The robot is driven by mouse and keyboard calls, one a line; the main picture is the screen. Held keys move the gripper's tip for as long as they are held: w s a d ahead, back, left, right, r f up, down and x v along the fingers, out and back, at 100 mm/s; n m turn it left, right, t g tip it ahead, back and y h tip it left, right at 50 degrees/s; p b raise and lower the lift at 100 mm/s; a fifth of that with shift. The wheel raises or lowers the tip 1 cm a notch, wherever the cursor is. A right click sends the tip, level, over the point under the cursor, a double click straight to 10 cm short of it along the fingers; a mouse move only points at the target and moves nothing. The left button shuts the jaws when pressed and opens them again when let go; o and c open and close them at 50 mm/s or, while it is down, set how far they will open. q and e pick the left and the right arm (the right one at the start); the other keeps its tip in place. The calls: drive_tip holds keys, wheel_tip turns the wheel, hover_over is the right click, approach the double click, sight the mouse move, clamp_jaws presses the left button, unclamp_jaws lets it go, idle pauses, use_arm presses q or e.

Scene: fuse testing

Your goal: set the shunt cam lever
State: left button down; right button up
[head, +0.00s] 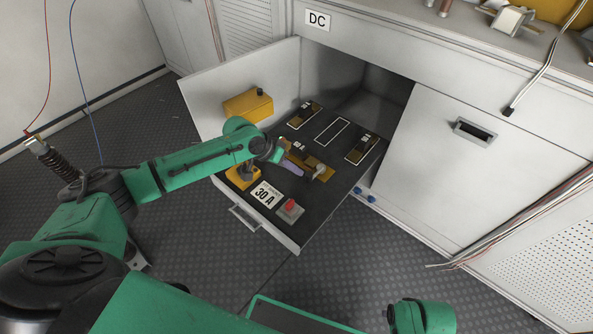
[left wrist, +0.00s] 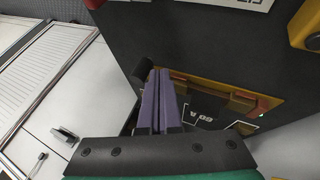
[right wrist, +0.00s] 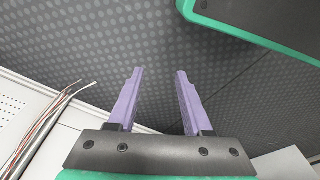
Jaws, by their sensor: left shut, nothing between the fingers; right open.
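The shunt's brass-coloured plate (head: 308,163) lies in the open drawer, with a small pale lever-like part (head: 321,173) at its right end. My left gripper (head: 298,171) is over the plate, just left of that part. In the left wrist view its purple fingers (left wrist: 160,73) are shut together with nothing between them. A dark rounded part (left wrist: 143,73), perhaps the lever's handle, is right beside the fingertips; I cannot tell whether they touch. The plate (left wrist: 244,97) shows behind them, partly hidden. My right gripper (right wrist: 157,74) is open and empty over the floor.
The drawer (head: 284,233) also holds a 30 A card (head: 266,194), a red button (head: 290,207), a yellow-based part (head: 241,178) and fuse holders (head: 362,148). A cabinet door (head: 470,170) stands to the right.

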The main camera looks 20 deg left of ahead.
use_arm(q)
drive_tip(key=shift+d, duration=0.3)
